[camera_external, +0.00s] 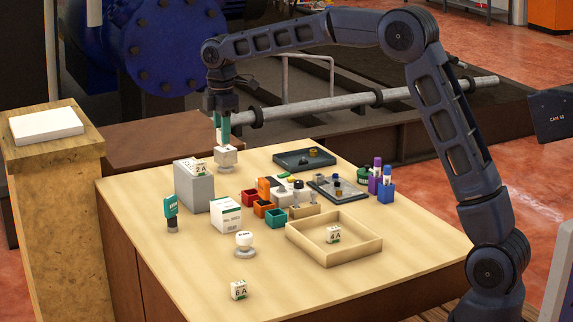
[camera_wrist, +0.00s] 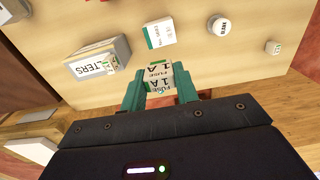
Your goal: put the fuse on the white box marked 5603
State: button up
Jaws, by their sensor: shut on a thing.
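The white box marked 5603 (camera_external: 226,215), with a green band along its top, stands upright on the table beside the grey box. It also shows in the wrist view (camera_wrist: 159,32), ahead of my fingers and apart from them. My gripper (camera_external: 222,133) is raised above the table's back left part, fingers pointing down. In the wrist view its teal fingers (camera_wrist: 160,91) are shut on a white fuse (camera_wrist: 160,75) marked 1A.
A grey box (camera_external: 194,187) marked FILTERS in the wrist view stands behind the white box. A teal-topped tool (camera_external: 171,213), a round white knob (camera_external: 244,241) and a 6A fuse (camera_external: 238,289) stand nearby. A wooden tray (camera_external: 357,251) holds a 4A fuse. The front table is mostly clear.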

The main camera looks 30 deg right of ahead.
aim_at(225, 203)
notch_tip(225, 203, down, 16)
jog(key=shift+f, duration=0.15)
dwell(0.4)
jog(key=shift+f, duration=0.15)
jog(key=o, duration=0.9)
jog(key=shift+o, duration=0.2)
